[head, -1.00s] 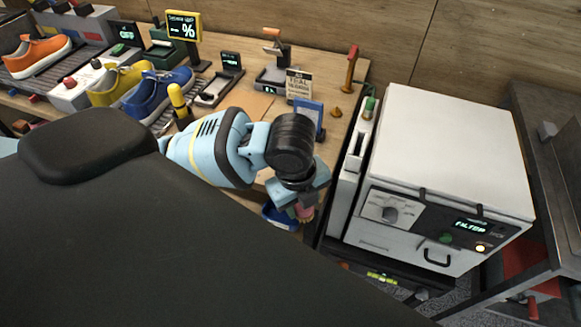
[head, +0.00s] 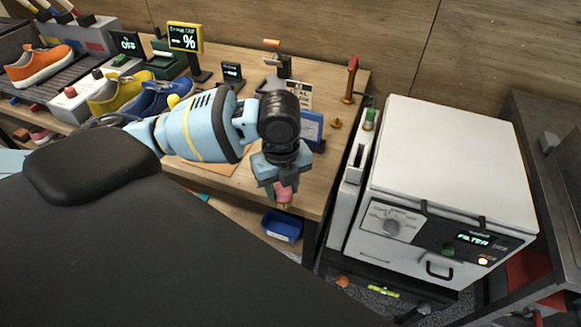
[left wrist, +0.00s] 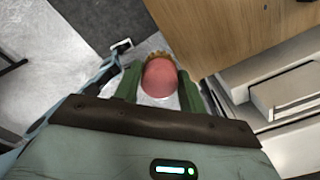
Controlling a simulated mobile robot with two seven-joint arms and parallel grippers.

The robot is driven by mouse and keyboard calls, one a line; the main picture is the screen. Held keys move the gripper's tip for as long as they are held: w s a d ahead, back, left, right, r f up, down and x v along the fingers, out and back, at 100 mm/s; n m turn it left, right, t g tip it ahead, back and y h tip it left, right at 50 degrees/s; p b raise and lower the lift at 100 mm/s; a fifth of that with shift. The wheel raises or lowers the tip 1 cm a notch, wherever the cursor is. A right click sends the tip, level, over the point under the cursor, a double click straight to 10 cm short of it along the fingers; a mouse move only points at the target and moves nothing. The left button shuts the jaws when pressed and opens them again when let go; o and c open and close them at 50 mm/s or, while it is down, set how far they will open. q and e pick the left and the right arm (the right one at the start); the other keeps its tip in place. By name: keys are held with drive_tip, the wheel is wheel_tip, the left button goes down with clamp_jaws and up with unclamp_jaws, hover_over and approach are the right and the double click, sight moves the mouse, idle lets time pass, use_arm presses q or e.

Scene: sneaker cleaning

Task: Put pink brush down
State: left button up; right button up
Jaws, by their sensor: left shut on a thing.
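My left gripper (head: 284,188) is shut on the pink brush (head: 284,195), which it holds out over the front edge of the wooden table (head: 310,197). In the left wrist view the round pink end of the brush (left wrist: 160,78) sits between the two green fingers (left wrist: 158,84). A yellowish part shows just beyond it. Much of the brush is hidden by the gripper in the head view. My right gripper is not in view.
A blue bin (head: 282,226) sits below the table edge. A white machine with a display (head: 447,160) stands to the right. Yellow (head: 118,92), blue (head: 160,95) and orange (head: 38,66) sneakers are at the left. A blue-framed sign (head: 312,128) stands behind the gripper.

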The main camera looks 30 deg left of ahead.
use_arm(q)
drive_tip(key=w+a, duration=0.1)
drive_tip(key=w, duration=0.1)
drive_tip(key=w+a, duration=0.1)
drive_tip(key=w, duration=0.2)
drive_tip(key=w+a, duration=0.1)
drive_tip(key=w, duration=0.1)
drive_tip(key=shift+w+a+f+b, duration=0.15)
drive_tip(key=shift+a+f+b, duration=0.05)
drive_tip(key=shift+f+b, duration=0.15)
drive_tip(key=shift+w+a+f+p, duration=0.15)
drive_tip(key=shift+w+f, duration=0.2)
drive_tip(key=shift+f, duration=0.35)
drive_tip(key=shift+w+a+f+p, duration=0.15)
drive_tip(key=shift+w+f, duration=0.2)
drive_tip(key=shift+f, duration=0.55)
drive_tip(key=shift+f, duration=0.15)
drive_tip(key=o, duration=0.9)
drive_tip(key=shift+c, duration=0.2)
